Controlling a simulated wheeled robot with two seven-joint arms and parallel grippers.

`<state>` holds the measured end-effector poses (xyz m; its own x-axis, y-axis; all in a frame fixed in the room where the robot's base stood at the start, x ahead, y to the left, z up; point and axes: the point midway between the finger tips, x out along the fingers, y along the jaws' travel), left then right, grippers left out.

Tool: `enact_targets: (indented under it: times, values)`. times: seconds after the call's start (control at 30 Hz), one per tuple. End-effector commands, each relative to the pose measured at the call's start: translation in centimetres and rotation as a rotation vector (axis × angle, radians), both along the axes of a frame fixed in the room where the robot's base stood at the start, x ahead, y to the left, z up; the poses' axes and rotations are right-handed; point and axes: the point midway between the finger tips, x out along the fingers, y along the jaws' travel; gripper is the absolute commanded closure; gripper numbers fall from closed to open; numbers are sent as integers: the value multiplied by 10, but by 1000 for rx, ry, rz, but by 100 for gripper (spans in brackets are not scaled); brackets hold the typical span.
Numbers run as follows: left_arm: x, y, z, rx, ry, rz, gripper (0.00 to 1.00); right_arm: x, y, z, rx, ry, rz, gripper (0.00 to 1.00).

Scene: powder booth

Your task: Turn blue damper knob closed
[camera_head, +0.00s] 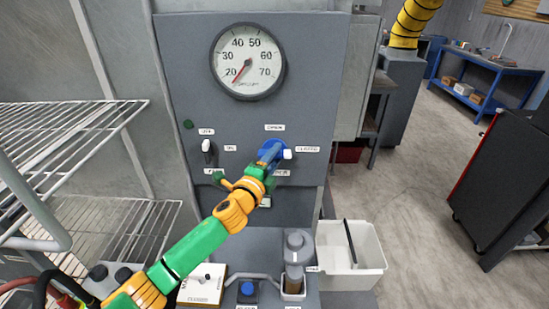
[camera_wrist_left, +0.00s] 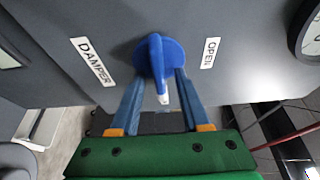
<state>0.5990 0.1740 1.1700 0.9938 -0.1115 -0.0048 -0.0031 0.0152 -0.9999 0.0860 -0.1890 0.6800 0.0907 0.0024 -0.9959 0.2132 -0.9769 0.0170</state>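The blue damper knob (camera_head: 271,148) is on the grey panel under the gauge. Its white pointer tip points right, towards the label that appears to read CLOSED (camera_head: 307,149). The OPEN label (camera_head: 275,127) is above it. My left gripper (camera_head: 267,162) is at the knob from below and hides part of it. In the left wrist view the blue knob (camera_wrist_left: 155,55) lies between the ends of the two blue fingers. The fingers are apart, with gaps visible beside the knob's raised grip and white tip. My right gripper is not in view.
A black switch (camera_head: 207,148) is left of the knob, and a round gauge (camera_head: 247,61) above. A wire rack (camera_head: 70,140) stands at left. A lidded container (camera_head: 297,250) and white bin (camera_head: 352,260) are below right. Open floor lies further right.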

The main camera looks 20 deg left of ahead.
Motion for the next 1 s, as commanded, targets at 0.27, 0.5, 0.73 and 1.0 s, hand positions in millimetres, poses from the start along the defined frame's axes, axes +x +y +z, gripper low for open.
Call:
enact_targets:
  times: [0.27,0.5,0.73,1.0]
  values:
    - [-13,2,-3,1,1,-1,54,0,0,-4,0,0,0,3]
    - [-52,6,-4,1,2,-2,54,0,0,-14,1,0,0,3]
    - [-70,8,-1,0,1,0,54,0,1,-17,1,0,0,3]
    - [-70,8,0,-1,1,0,54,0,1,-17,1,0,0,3]
